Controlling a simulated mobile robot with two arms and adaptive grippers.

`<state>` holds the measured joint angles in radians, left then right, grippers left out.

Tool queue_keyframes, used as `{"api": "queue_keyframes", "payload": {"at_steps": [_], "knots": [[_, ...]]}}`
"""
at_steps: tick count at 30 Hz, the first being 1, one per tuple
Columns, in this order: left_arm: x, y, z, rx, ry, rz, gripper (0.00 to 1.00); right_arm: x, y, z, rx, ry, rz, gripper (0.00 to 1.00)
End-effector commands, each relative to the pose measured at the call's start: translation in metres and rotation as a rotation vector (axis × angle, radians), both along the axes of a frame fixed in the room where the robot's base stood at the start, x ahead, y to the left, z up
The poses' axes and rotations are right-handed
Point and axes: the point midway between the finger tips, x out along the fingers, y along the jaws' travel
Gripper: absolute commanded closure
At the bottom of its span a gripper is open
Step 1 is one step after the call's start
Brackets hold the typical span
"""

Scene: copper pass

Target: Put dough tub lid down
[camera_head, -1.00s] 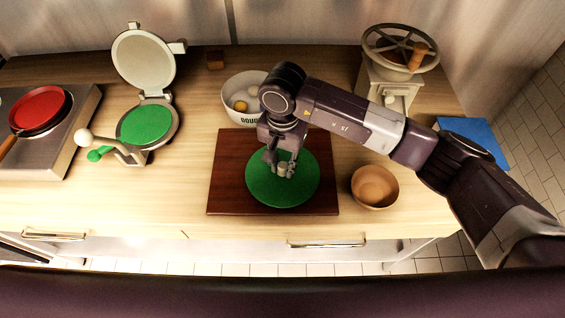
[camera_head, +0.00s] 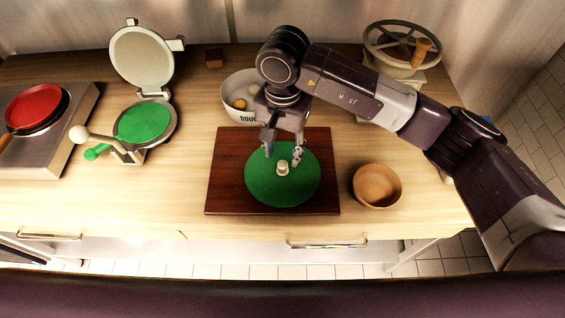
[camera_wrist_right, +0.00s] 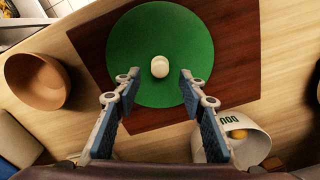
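The dough tub lid (camera_head: 270,186) is a green disc with a pale knob (camera_head: 283,167) at its centre. It lies on a dark red-brown board on the counter. My right gripper (camera_head: 283,156) is open and empty just behind and above the knob, with its fingers apart. In the right wrist view the lid (camera_wrist_right: 180,30) lies ahead of the open fingers (camera_wrist_right: 155,88), and the knob (camera_wrist_right: 160,67) stands free beyond the fingertips. The white dough tub (camera_head: 232,105) stands behind the board without a cover, with pale balls inside. My left gripper is not in view.
The board (camera_head: 226,170) lies mid-counter. A wooden bowl (camera_head: 376,186) is right of it. A hand-wheel grinder (camera_head: 402,48) stands at back right. An open press (camera_head: 143,60) and a hob with a red pan (camera_head: 36,106) are at left. Counter between press and board is clear.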

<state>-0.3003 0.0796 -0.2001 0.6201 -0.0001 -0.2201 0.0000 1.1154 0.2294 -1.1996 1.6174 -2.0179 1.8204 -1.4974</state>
Motion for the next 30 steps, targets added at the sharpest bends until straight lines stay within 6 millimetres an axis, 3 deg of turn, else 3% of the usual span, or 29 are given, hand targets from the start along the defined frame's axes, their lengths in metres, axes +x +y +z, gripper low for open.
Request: {"api": "queue_keyframes", "payload": {"at_steps": [6,12,30], "knots": [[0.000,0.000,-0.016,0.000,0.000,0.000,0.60,0.001,0.000,0.042,0.000,-0.004,0.001,0.62],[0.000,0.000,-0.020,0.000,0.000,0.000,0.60,0.000,-0.001,0.062,-0.001,-0.001,0.000,0.62],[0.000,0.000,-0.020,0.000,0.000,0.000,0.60,-0.001,0.000,0.065,-0.001,0.001,0.001,0.62]]}}
